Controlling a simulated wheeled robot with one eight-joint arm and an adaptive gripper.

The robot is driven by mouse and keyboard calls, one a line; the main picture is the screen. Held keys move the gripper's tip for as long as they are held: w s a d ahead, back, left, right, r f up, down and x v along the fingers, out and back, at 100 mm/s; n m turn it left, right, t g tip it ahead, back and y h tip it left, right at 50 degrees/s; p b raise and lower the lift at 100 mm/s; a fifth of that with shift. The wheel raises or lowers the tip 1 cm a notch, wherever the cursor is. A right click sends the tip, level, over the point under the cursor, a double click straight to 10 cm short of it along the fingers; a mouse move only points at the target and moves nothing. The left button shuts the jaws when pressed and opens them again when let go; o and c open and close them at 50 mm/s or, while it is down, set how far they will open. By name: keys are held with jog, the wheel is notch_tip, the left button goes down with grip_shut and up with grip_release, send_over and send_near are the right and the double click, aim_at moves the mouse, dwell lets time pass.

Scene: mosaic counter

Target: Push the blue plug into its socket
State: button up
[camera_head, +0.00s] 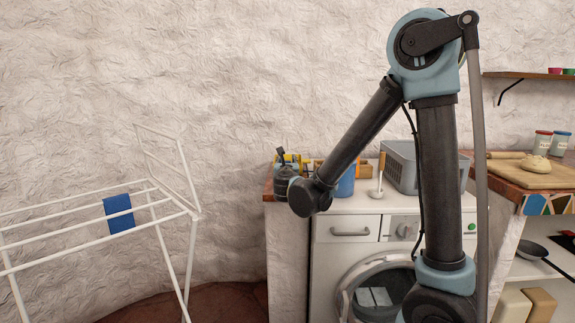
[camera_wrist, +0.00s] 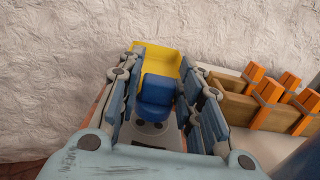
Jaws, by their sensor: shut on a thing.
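The blue plug (camera_wrist: 158,88) shows in the wrist view between the two fingers of my gripper (camera_wrist: 161,66), which is shut on it. A yellow piece (camera_wrist: 155,60) stands behind the plug. A pale face with dark round spots (camera_wrist: 152,127) lies just below the plug, on the near side; I cannot tell whether it is the socket. In the head view my gripper (camera_head: 284,164) is over the left end of the counter, with yellow parts (camera_head: 292,158) beside it. The plug cannot be made out there, and how it sits against the socket is hidden.
A wooden piece with orange clips (camera_wrist: 262,102) stands close right of my gripper. A blue container (camera_head: 345,183), a grey basket (camera_head: 402,165) and a washing machine (camera_head: 325,255) are further right and below. A white drying rack with a blue cloth (camera_head: 118,212) stands left.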

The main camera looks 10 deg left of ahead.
jog(key=shift+f, duration=0.8)
dwell(0.5)
jog(key=o, duration=1.1)
jog(key=shift+c, duration=0.2)
